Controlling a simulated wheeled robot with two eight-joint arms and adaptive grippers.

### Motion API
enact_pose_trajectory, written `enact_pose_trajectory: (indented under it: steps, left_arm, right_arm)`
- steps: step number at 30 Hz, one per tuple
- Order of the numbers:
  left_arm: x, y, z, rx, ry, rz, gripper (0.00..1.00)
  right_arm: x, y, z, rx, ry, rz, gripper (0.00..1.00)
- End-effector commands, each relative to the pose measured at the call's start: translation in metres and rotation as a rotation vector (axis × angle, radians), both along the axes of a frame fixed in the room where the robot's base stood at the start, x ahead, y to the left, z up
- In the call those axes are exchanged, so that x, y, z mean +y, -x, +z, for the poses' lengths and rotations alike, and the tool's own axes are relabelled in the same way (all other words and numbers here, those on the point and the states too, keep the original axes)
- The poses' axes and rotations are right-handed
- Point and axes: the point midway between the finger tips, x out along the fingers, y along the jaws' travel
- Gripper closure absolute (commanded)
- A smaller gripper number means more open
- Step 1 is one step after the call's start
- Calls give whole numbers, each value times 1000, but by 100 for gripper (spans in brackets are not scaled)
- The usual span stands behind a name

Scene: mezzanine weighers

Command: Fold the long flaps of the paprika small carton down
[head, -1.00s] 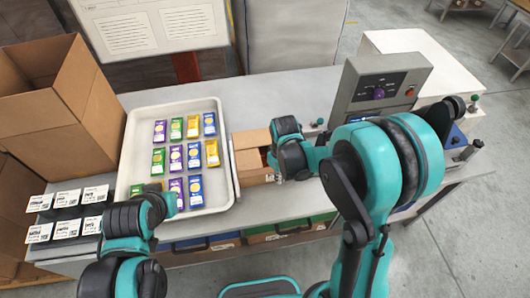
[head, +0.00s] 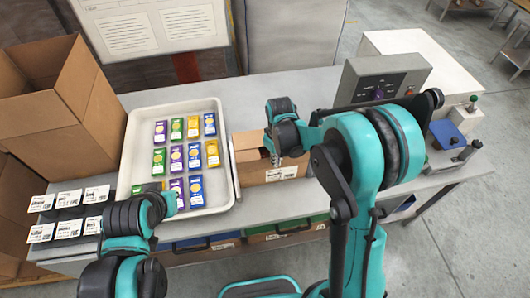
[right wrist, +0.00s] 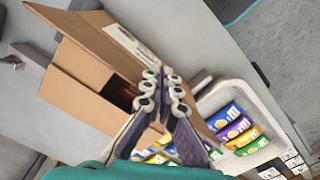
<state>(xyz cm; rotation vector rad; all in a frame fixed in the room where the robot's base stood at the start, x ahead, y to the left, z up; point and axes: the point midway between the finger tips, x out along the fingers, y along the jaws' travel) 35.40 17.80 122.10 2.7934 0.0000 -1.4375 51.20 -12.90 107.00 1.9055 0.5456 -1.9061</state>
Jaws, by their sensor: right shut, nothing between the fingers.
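The paprika small carton (head: 246,140) is a brown cardboard box on the bench, just right of the white tray. Its front wall bears a white label (head: 290,172). In the right wrist view the carton (right wrist: 75,98) is partly open, with a dark reddish inside showing through a gap. A long panel or flap (right wrist: 90,35) stands up along one side. My right gripper (head: 274,157) is shut and empty, its fingertips (right wrist: 162,78) at the carton's opening; I cannot tell whether they touch cardboard. My left gripper (head: 168,206) is at the tray's near edge, its fingers unclear.
The white tray (head: 132,150) holds several coloured packets. A large open cardboard box (head: 60,75) stands at the left, with labelled cards (head: 68,200) before it. A grey control box (head: 380,78) stands right of the carton. The bench behind the carton is clear.

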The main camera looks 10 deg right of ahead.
Motion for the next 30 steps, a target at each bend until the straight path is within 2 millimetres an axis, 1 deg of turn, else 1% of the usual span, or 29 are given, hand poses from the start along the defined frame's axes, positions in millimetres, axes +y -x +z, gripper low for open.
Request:
enact_pose_trajectory:
  steps: [6, 9, 21, 30]
  left_arm:
    - [0, 0, 0, 0, 0, 0, 100]
    - [0, 0, 0, 0, 0, 0, 100]
    - [0, 0, -2, 0, 0, 0, 100]
    - [0, 0, -2, 0, 0, 0, 100]
  right_arm:
    - [0, 0, 0, 0, 0, 0, 100]
    - [0, -3, 0, 0, 0, 0, 100]
    - [1, -40, 7, 0, 0, 0, 100]
    - [1, -42, 7, 0, 0, 0, 100]
